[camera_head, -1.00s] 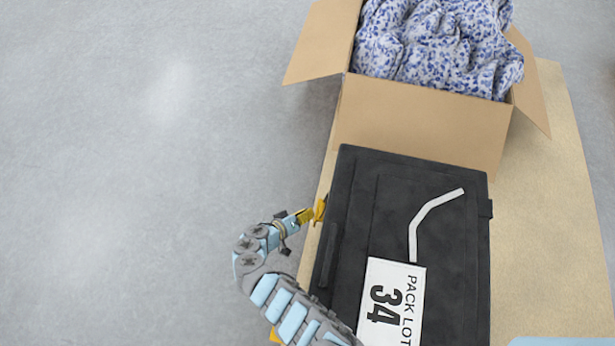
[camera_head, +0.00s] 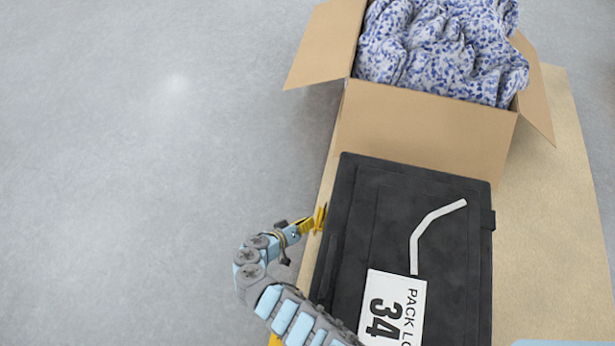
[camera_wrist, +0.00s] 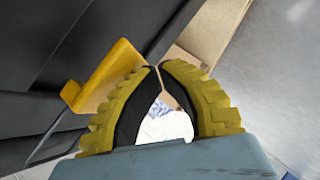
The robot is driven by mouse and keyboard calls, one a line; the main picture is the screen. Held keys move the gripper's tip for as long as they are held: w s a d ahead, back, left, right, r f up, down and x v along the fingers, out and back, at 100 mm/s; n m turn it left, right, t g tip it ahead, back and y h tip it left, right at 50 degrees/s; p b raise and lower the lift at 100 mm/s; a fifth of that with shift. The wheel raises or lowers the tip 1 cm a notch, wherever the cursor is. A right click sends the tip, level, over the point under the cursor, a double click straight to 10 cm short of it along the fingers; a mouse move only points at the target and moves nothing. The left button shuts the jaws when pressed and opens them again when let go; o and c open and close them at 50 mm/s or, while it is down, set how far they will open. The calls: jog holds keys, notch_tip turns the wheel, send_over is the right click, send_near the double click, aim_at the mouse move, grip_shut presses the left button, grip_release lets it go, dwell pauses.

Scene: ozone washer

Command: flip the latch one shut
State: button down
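A black case (camera_head: 400,215) with its lid down lies at lower middle in the head view. A yellow latch (camera_wrist: 108,75) sticks out from the case's dark side (camera_wrist: 60,45) in the wrist view, angled away from it. In the head view a small yellow piece, seemingly the latch (camera_head: 321,217), shows at the case's left edge. My gripper (camera_wrist: 158,66) has ridged yellow fingers with black pads. Their tips are together and nothing shows between them. The left finger is right beside the latch; I cannot tell whether they touch.
An open cardboard box (camera_head: 425,130) holding blue-and-white patterned cloth (camera_head: 440,50) stands just beyond the case. Both rest on a tan tabletop (camera_head: 550,220). A white label (camera_head: 392,305) and a pale bent strip (camera_head: 430,225) are on the lid. Open grey floor (camera_head: 140,180) lies left.

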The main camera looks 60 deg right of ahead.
jog(key=w+a, duration=0.8)
jog(key=a, duration=0.2)
jog(key=shift+w, duration=0.2)
dwell(0.3)
dwell(0.5)
